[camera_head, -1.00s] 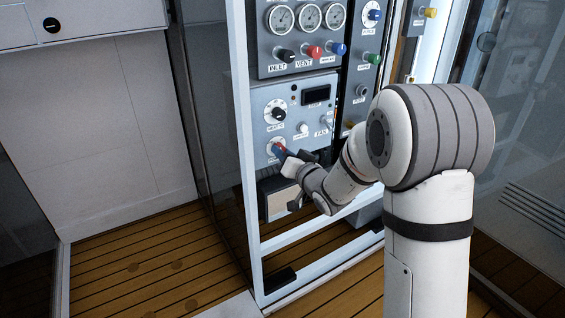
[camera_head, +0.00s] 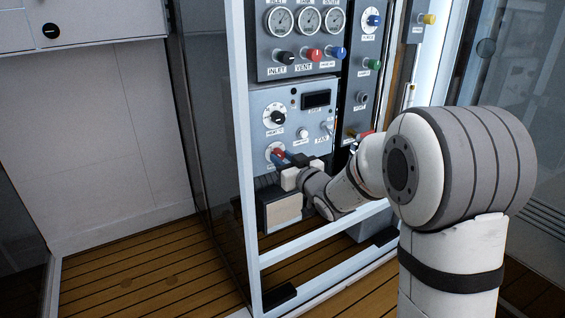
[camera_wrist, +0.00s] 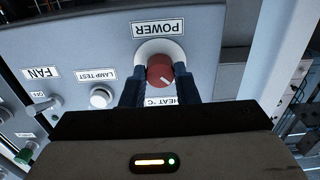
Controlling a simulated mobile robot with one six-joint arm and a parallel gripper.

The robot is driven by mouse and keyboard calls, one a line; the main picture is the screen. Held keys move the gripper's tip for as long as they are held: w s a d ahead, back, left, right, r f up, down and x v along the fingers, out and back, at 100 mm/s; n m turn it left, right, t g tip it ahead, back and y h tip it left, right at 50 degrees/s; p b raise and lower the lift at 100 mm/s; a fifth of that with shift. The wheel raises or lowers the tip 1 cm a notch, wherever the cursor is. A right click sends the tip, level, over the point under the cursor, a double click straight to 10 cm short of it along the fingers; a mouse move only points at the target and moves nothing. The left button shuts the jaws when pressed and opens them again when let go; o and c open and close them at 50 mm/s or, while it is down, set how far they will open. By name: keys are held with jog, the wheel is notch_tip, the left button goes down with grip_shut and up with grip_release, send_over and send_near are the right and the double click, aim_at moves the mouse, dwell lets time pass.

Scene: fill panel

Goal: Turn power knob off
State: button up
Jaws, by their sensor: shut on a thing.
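The red power knob (camera_wrist: 158,70) sits on a white round dial on the grey panel. The wrist view shows it upside down, under the POWER label (camera_wrist: 158,28). A white pointer mark on the knob points to the lower right there. My gripper (camera_wrist: 160,84) has one dark blue finger on each side of the knob and is shut on it. In the head view the power knob (camera_head: 274,152) is at the lower left of the panel (camera_head: 313,117), partly hidden by my gripper (camera_head: 280,158).
A black heat knob (camera_head: 276,116) sits just above. A lamp-test button (camera_wrist: 100,97) and a fan toggle (camera_wrist: 44,106) are beside the power knob. Gauges (camera_head: 306,18) and coloured knobs are higher up. White frame rails (camera_head: 245,150) border the panel; wooden floor lies below.

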jog(key=shift+r, duration=0.1)
jog(key=o, duration=1)
jog(key=shift+c, duration=0.2)
jog(key=p+v, duration=0.2)
jog(key=v, duration=0.5)
jog(key=shift+s+d, duration=0.2)
jog(key=shift+s, duration=0.15)
jog(key=shift+p, duration=0.3)
